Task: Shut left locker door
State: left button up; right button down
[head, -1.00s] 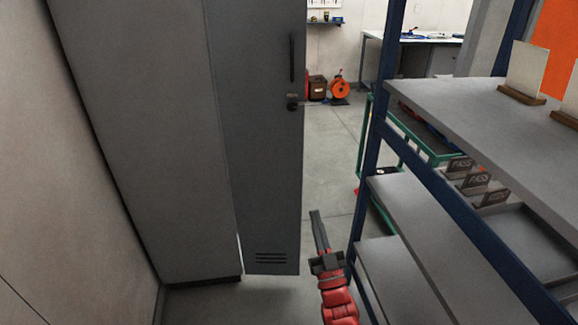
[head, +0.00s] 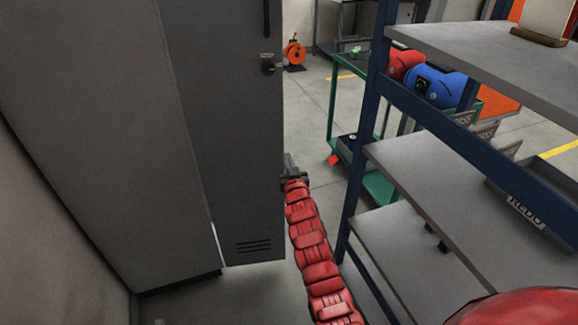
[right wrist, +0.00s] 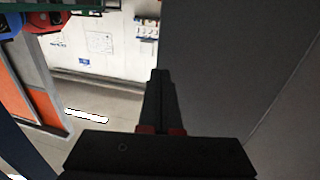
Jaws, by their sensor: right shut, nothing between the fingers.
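The grey locker door (head: 225,130) stands open beside the locker body (head: 95,150) in the head view. It has vent slots low down and a dark latch (head: 268,68) near its free edge. A thin bright gap shows along its lower left side. My right gripper (head: 288,162) is shut and empty at the door's free edge, with its tips partly hidden there. In the right wrist view the shut fingers (right wrist: 158,78) point ahead, with a dark grey panel (right wrist: 220,65) close on their right. I cannot tell whether they touch it. My left gripper is out of view.
A blue-framed shelf rack (head: 365,130) stands close on the right of my right arm, leaving a narrow gap. An orange reel (head: 294,53) sits on the floor beyond the door.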

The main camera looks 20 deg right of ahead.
aim_at(282, 139)
jog(key=w, duration=0.2)
jog(key=w+b, duration=0.1)
jog(key=w, duration=0.2)
jog(key=w+d+b, duration=0.1)
jog(key=w, duration=0.1)
jog(key=shift+w+f, duration=0.15)
jog(key=shift+f, duration=0.05)
jog(key=shift+w+d+r+b, duration=0.15)
jog(key=shift+w+r+b, duration=0.05)
jog(key=shift+w+b, duration=0.35)
jog(key=shift+w, duration=0.1)
